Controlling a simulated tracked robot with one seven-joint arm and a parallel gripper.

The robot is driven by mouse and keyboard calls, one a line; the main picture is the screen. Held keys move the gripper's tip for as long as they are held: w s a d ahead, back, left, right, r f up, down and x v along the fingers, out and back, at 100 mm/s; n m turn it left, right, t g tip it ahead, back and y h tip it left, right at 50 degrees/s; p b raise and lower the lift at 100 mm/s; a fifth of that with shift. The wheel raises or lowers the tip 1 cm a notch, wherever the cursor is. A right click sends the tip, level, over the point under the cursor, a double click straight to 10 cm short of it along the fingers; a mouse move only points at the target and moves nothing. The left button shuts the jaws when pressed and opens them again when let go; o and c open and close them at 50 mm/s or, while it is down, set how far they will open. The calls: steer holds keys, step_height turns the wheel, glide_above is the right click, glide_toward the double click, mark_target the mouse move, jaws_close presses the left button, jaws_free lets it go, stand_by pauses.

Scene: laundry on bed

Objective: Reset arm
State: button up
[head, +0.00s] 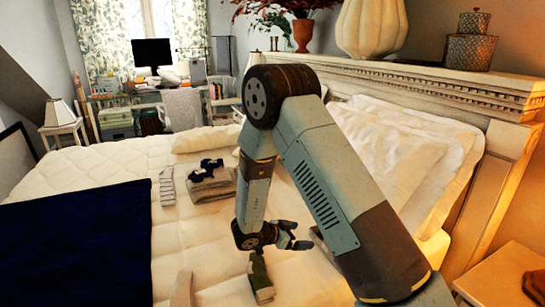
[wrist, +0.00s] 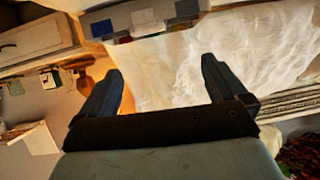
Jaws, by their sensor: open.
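My arm rises over the bed in the head view and bends down at the elbow. My gripper (head: 290,238) hangs low above the bed, to the right of the wrist. In the wrist view my gripper (wrist: 160,85) is open, its two dark fingers wide apart with nothing between them. A dark green folded item (head: 260,278) lies on the bed just below the gripper in the head view; I cannot tell whether they touch.
A cream quilted bed (head: 85,165) fills the middle, with a navy blanket (head: 80,240), a striped sock (head: 167,186) and folded grey clothes (head: 212,182). White pillows (head: 390,150) lean on the carved headboard (head: 430,82). A wooden nightstand (head: 495,280) stands at the lower right.

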steer(key=w+a+r+n+t+y, duration=0.2)
steer(key=w+r+t+y, duration=0.35)
steer(key=r, duration=0.85)
step_height(320, 180, up, 15)
steer(key=s+n+y, duration=0.3)
steer(key=n+y, duration=0.2)
steer(key=y, duration=0.2)
steer(key=s+d+r+n+g+y, duration=0.1)
steer(key=s+d+r+n, duration=0.1)
steer(key=s+r, duration=0.35)
steer(key=s+d+r+n+g+y, duration=0.1)
steer(key=s+d+r+n+g, duration=0.15)
steer(key=s, duration=0.55)
steer(key=s+d+n+g+h, duration=0.1)
steer(key=s+d, duration=0.4)
steer(key=s, duration=0.4)
steer(key=s+d+n+g+h, duration=0.1)
steer(key=s+d+h, duration=0.1)
steer(key=s+d, duration=0.3)
steer(key=s, duration=0.4)
steer(key=shift+s+f, duration=0.2)
steer(key=shift+s, duration=0.05)
